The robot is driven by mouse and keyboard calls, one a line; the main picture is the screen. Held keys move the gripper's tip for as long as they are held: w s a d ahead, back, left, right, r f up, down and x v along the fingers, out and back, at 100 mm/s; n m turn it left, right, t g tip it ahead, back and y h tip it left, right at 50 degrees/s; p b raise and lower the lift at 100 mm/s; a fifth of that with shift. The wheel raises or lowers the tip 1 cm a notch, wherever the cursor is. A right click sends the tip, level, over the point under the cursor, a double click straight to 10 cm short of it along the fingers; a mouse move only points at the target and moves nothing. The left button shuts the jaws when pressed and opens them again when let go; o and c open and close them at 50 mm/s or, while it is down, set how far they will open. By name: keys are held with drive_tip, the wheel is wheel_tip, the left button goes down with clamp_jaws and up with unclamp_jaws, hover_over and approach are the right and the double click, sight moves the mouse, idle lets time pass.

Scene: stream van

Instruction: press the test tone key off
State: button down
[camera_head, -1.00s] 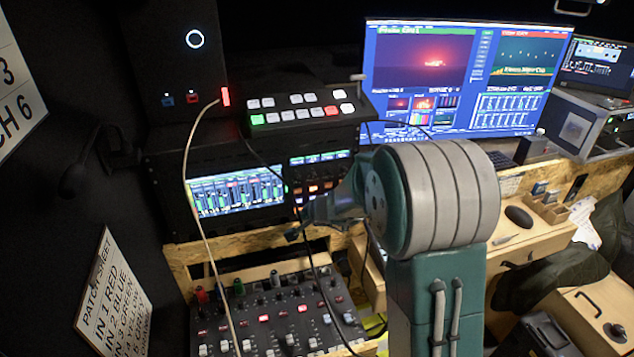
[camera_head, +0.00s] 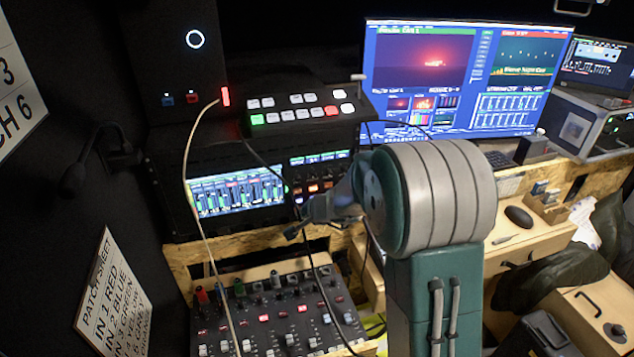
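My gripper (camera_head: 292,231) hangs at the end of my green and grey arm, in front of the rack panel of lit keys (camera_head: 315,186) and above the mixer's back edge. It is small and dark, seen from behind, so its fingers cannot be told apart. My wrist hides the right part of the key panel. I cannot read which key is the test tone key. Lit keys show on this panel, on the mixer (camera_head: 272,318) below, with several red ones, and on the switcher (camera_head: 300,108) above, with one green and one red.
A pale cable (camera_head: 191,190) and dark cables hang in front of the rack and mixer. A level-meter screen (camera_head: 237,190) is left of the key panel. A large monitor (camera_head: 455,75) stands behind. A wooden desk with a mouse (camera_head: 519,216) lies right of my arm.

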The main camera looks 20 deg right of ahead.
drive_tip(key=shift+s, duration=0.65)
drive_tip(key=s, duration=0.6)
idle(0.3)
drive_tip(key=s+a+r+n+g+y, duration=0.1)
drive_tip(key=s+a+r+n, duration=0.3)
drive_tip(key=s+r, duration=0.2)
drive_tip(key=s+a+r+n+g+y, duration=0.1)
drive_tip(key=s+a+r+n, duration=0.25)
drive_tip(key=s+r, duration=0.3)
drive_tip(key=s+d+r+n+h, duration=0.1)
drive_tip(key=s+d+h, duration=0.2)
drive_tip(key=s, duration=0.4)
drive_tip(key=s+d+r+n+g+h, duration=0.1)
drive_tip(key=s+d, duration=0.3)
drive_tip(key=s, duration=0.4)
drive_tip(key=shift+s+n+h, duration=0.15)
drive_tip(key=shift+n+h, duration=0.6)
drive_tip(key=shift+h, duration=0.15)
